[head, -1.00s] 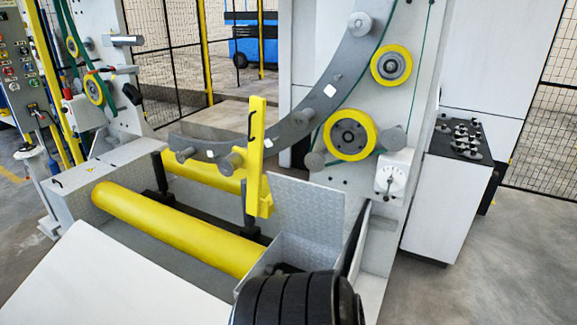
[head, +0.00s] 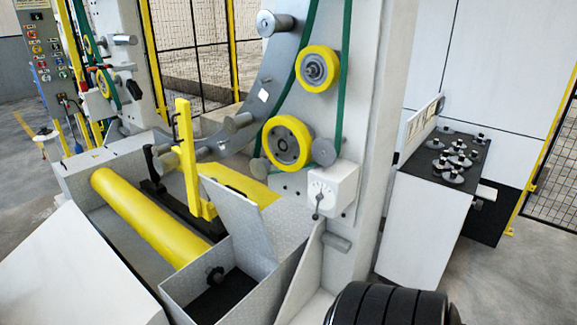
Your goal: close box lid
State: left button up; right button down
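A grey tread-plate metal box (head: 292,284) stands at the lower middle of the head view, at the end of the yellow roller (head: 150,218). Its lid (head: 237,220) is raised, tilted up at the back of the box. The dark inside of the box shows, with a small dark knob-like part (head: 214,274) by the left inner wall. Neither of my grippers is in view.
A yellow upright post (head: 188,160) stands just behind the lid. The machine column (head: 365,140) with yellow wheels (head: 287,142) rises behind and right of the box. A white cabinet (head: 425,225) with several metal parts on top stands at right. Open floor (head: 510,285) lies at far right.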

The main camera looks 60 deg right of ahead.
aim_at(242, 218)
jog(key=k+l+z, duration=0.1)
jog(key=l+z, duration=0.25)
jog(key=l, duration=2.35)
jog(key=i+l, duration=0.1)
jog(key=l, duration=0.3)
jog(key=l+z, duration=0.1)
jog(key=l, duration=0.35)
jog(key=k+l+z, duration=0.1)
jog(key=l, duration=0.25)
jog(key=k+l+z, duration=0.15)
jog(key=l, duration=0.25)
jog(key=l+z, duration=0.1)
jog(key=l, duration=0.25)
